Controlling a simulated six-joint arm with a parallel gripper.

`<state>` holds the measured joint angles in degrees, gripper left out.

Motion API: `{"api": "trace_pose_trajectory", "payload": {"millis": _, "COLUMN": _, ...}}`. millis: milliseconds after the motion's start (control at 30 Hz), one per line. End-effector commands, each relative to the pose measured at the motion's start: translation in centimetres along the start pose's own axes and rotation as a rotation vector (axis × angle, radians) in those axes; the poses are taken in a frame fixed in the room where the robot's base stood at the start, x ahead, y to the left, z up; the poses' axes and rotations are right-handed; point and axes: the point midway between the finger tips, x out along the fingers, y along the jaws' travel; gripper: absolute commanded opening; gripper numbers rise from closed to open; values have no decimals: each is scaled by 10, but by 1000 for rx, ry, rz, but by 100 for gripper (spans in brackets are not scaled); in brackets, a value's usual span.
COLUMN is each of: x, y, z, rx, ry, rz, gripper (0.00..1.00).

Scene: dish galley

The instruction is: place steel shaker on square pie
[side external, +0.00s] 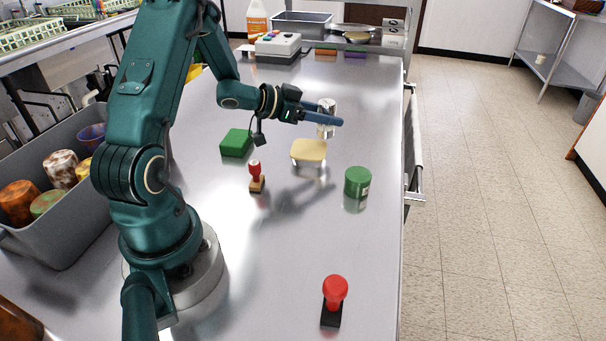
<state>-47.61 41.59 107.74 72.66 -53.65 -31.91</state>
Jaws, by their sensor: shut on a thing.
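My gripper (328,119) has blue fingers and is shut on the steel shaker (326,104), a small shiny cylinder that looks about upright. One finger crosses in front of the shaker and hides its middle. The square pie (308,150), pale yellow with rounded corners, sits on the steel counter. The shaker shows above and slightly right of the pie in the side view, and it appears held in the air, apart from it. I cannot tell from this one view how exactly it lines up over the pie.
Near the pie are a green block (236,142), a wooden-based red stamp (256,178) and a green can (357,182). A black-based red stamp (334,300) stands at the front. A grey bin (62,245) of cups is left. The counter's right front is mostly clear.

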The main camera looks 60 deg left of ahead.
Motion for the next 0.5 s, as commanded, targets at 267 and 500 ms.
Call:
{"api": "trace_pose_trajectory", "payload": {"millis": 267, "x": 7, "y": 0, "z": 17, "rx": 1, "ry": 2, "rz": -1, "gripper": 0}}
{"api": "trace_pose_trajectory", "payload": {"millis": 500, "x": 7, "y": 0, "z": 17, "rx": 1, "ry": 2, "rz": 0, "gripper": 0}}
